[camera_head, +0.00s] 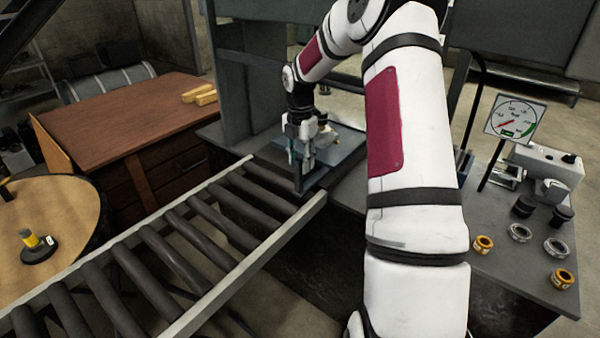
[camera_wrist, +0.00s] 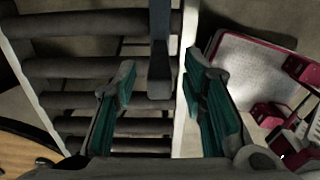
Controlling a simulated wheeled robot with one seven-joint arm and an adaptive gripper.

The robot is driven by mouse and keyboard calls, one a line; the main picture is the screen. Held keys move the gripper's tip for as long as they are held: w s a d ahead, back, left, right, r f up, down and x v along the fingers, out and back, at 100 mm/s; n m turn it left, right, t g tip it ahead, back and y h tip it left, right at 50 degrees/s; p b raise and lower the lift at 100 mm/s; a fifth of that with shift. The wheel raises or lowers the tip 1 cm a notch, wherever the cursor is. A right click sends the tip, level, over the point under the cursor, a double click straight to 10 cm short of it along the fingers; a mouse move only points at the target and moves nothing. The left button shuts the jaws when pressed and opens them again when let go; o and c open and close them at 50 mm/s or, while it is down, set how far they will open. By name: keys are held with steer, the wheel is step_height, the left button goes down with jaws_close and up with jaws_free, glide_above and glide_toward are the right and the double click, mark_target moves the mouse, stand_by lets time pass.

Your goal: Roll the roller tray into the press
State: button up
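The roller tray (camera_head: 345,143), a flat blue-grey plate, is at the far end of the roller conveyor, between the press uprights. A dark upright post (camera_head: 298,178) stands at its near edge. My gripper (camera_head: 303,155) is over that near edge, close to the post, pointing down. In the wrist view, the green-padded fingers (camera_wrist: 160,100) are apart, with a blue-grey bar (camera_wrist: 160,40) ending in a dark block between them. Gaps show on both sides, so I see no grip on it. My wrist hides part of the tray and what lies on it.
The roller conveyor (camera_head: 187,262) runs from the lower left to the press (camera_head: 250,70). A brown desk (camera_head: 125,120) and a round table (camera_head: 50,215) stand left.

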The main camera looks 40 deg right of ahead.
step_height(320, 180, up, 6)
steer(key=shift+f, duration=0.15)
stand_by(0.6)
